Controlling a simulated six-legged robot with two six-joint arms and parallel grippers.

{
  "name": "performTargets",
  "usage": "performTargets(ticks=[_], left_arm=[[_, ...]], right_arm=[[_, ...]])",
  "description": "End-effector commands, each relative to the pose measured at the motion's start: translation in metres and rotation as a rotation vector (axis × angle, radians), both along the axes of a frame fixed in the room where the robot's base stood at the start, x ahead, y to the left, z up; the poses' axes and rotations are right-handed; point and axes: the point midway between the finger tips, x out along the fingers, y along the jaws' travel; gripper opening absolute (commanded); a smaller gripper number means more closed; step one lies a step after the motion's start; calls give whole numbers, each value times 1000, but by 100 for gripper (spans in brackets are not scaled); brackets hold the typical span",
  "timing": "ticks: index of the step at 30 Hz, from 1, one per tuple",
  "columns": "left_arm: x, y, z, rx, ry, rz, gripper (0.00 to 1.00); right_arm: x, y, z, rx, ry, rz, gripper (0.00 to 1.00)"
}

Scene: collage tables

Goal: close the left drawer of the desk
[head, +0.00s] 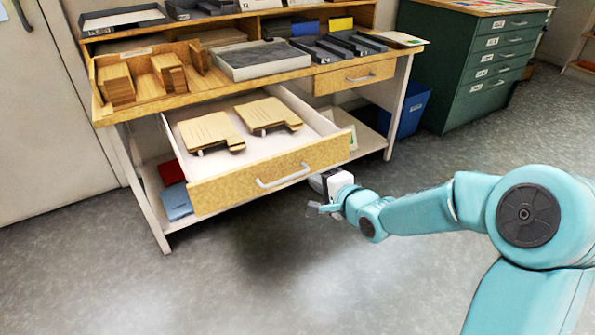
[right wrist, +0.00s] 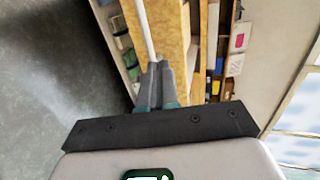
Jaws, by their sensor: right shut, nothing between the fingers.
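The left drawer (head: 225,188) of the desk (head: 108,118) stands pulled far out. Its wooden front has a pale bar handle (head: 283,176), and two wooden boards (head: 208,130) lie inside. My right gripper (head: 322,207) is shut and empty, just in front of and below the right part of the drawer front. In the right wrist view, its closed fingertips (right wrist: 156,68) point at the pale handle (right wrist: 147,30) on the drawer front (right wrist: 166,30). I cannot tell whether they touch it. My left gripper is not in view.
The right drawer (head: 355,77) of the desk is shut. Trays and wooden blocks (head: 117,85) cover the desk top. A blue bin (head: 408,110) stands under the desk's right end, and a green cabinet (head: 490,75) is beyond it. The grey floor in front is clear.

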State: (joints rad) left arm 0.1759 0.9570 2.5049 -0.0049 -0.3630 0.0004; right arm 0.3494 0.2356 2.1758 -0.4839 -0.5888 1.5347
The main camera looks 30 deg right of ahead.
Motion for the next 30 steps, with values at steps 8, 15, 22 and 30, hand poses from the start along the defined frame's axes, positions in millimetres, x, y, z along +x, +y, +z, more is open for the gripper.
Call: performTargets(ticks=[8, 15, 22, 30], left_arm=[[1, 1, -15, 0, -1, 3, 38], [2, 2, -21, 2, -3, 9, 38], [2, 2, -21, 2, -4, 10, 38], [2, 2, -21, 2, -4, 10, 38]], right_arm=[[57, 2, -22, 0, 1, 3, 0], [89, 3, -21, 0, 0, 2, 0], [98, 2, -20, 0, 1, 1, 0], [98, 2, -20, 0, 1, 1, 0]])
